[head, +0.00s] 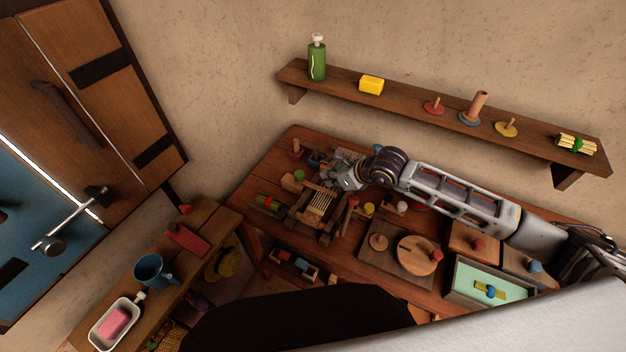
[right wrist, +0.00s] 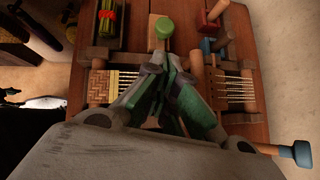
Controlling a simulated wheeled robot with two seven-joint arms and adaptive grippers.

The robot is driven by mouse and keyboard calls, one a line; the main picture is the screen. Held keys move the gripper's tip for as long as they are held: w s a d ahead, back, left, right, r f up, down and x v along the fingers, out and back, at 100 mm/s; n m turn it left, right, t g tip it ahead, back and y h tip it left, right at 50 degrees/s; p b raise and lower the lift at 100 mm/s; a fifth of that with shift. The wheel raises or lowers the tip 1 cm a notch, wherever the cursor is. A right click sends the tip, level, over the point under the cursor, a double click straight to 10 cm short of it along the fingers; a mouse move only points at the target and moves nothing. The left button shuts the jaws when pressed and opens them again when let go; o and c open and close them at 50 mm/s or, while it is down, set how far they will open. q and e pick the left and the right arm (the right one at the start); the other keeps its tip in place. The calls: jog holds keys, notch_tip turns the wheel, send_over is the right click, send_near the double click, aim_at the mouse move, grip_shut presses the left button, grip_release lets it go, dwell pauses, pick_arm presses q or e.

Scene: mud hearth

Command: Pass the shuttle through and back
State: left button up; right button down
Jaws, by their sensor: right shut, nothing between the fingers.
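A small wooden loom (head: 318,204) with pale warp threads stands on the wooden table. In the right wrist view its woven patterned band (right wrist: 98,86) shows left of my fingers and bare warp threads (right wrist: 236,88) show to the right. My right gripper (head: 347,181) is over the loom's back part; in the right wrist view its fingers (right wrist: 166,62) are shut and empty. A green-topped peg (right wrist: 164,27) stands just beyond the fingertips. I cannot make out the shuttle for certain; the gripper hides the loom's middle. My left gripper is not in view.
A wall shelf (head: 430,112) with a green bottle (head: 317,62) runs above the table. Right of the loom are a round wooden board (head: 420,256) and a pale green tray (head: 515,287). A side bench (head: 207,222) with a blue mug (head: 150,270) stands left.

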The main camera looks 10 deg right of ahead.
jog(key=shift+w, duration=0.1)
jog(key=p, duration=0.2)
send_near(304, 182)
jog(key=shift+x, duration=2.3)
jog(key=shift+w+f, duration=0.1)
